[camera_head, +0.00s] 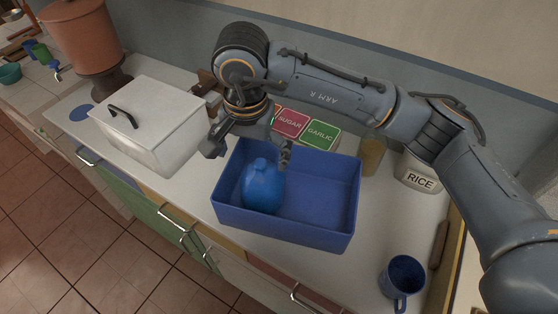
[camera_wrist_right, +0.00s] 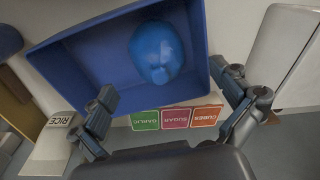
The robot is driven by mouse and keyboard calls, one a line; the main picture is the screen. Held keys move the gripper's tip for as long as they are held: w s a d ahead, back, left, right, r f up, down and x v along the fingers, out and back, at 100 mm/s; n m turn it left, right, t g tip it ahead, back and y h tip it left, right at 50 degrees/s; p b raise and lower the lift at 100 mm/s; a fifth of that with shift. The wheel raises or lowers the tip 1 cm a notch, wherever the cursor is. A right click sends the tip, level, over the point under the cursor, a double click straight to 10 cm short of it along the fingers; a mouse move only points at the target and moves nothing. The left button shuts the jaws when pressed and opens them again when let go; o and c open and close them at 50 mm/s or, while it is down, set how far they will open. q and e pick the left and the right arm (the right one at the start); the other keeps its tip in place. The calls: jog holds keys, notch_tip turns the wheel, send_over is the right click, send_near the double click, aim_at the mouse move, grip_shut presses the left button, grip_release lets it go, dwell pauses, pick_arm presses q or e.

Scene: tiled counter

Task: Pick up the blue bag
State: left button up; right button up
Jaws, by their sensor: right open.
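The blue bag (camera_head: 263,186) is a rounded, tied-looking bundle in the left part of a blue open bin (camera_head: 325,233) on the counter. My right gripper (camera_head: 247,153) is open and empty, above the bin's back left side, behind and above the bag. In the right wrist view the bag (camera_wrist_right: 156,52) lies beyond the spread fingers of the right gripper (camera_wrist_right: 168,98), apart from them. The bin (camera_wrist_right: 85,62) shows around it there. My left gripper is not in view.
A white lidded box (camera_head: 150,125) stands left of the bin. Sugar (camera_head: 290,122) and garlic (camera_head: 320,134) containers, a jar (camera_head: 372,152) and a rice container (camera_head: 418,176) stand behind it. A blue mug (camera_head: 403,277) is at the front right.

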aim_at(260, 166)
jog(key=shift+w+d+r+t+h, duration=0.3)
jog(key=shift+w+d+r+t, duration=0.15)
jog(key=shift+d, duration=0.1)
jog(key=shift+d+f, duration=0.1)
jog(key=shift+f, duration=0.1)
jog(key=f, duration=0.2)
jog(key=f+p, duration=0.1)
jog(key=f, duration=0.1)
jog(key=f+p, duration=0.1)
jog(key=f, duration=0.2)
jog(key=shift+w, duration=0.4)
jog(key=shift+d+f, duration=0.1)
jog(key=shift+f, duration=0.15)
jog(key=shift+f+p, duration=0.25)
jog(key=shift+p, duration=0.25)
notch_tip(260, 166, down, 4)
jog(key=shift+w+f+p, duration=0.15)
jog(key=shift+p, duration=1.05)
jog(key=shift+w+f, duration=0.1)
jog(key=shift+f, duration=0.2)
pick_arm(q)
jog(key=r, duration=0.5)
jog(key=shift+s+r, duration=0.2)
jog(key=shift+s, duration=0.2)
pick_arm(e)
jog(key=c, duration=1.3)
